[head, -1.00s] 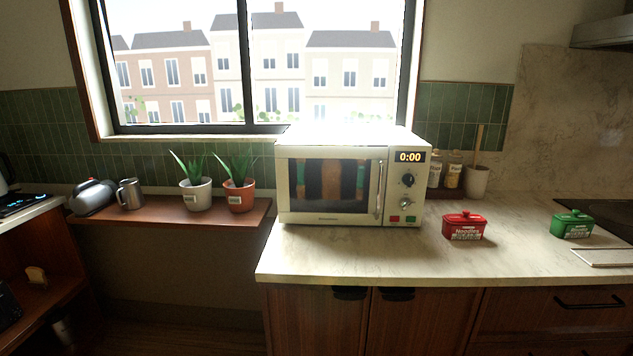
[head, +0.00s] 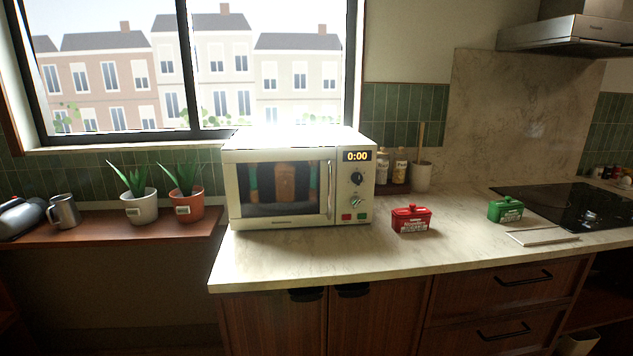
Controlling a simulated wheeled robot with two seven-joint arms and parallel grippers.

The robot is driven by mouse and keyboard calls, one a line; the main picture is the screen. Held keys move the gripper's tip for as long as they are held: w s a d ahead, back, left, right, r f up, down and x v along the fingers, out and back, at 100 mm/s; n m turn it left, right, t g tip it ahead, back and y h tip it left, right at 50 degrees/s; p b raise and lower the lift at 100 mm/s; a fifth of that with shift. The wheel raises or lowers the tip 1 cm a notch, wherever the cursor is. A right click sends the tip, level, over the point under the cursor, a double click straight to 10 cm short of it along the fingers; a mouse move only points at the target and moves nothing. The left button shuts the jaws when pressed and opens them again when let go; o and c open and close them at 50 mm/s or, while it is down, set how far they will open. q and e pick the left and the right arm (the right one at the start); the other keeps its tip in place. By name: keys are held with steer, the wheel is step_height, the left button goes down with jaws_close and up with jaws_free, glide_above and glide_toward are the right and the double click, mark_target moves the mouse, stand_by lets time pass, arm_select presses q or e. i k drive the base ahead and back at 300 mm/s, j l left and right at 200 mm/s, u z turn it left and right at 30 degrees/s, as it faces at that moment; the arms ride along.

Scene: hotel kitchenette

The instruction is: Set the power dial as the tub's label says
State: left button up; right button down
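The microwave (head: 280,215) stands on the counter with its door shut and its display (head: 357,156) reading 0:00. Two dials sit under the display: a dark upper dial (head: 357,179) and a lighter lower dial (head: 356,202). Their settings are too small to read. A red tub (head: 411,218) with a white label stands right of the microwave; its label is too small to read here. A green tub (head: 505,209) with a label stands farther right. Neither of my grippers is in view.
A white board or tray (head: 541,237) lies by the green tub, with a black hob (head: 575,205) behind it. Jars (head: 400,166) and a utensil pot (head: 422,177) stand behind. Potted plants (head: 139,206) are on the left shelf. The counter before the microwave is clear.

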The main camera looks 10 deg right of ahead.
mark_target(355, 200)
steer(key=i+z, duration=0.15)
steer(key=z, duration=0.3)
steer(key=i+z, duration=0.2)
steer(key=z, duration=0.3)
steer(key=i+z, duration=0.15)
steer(key=z, duration=0.3)
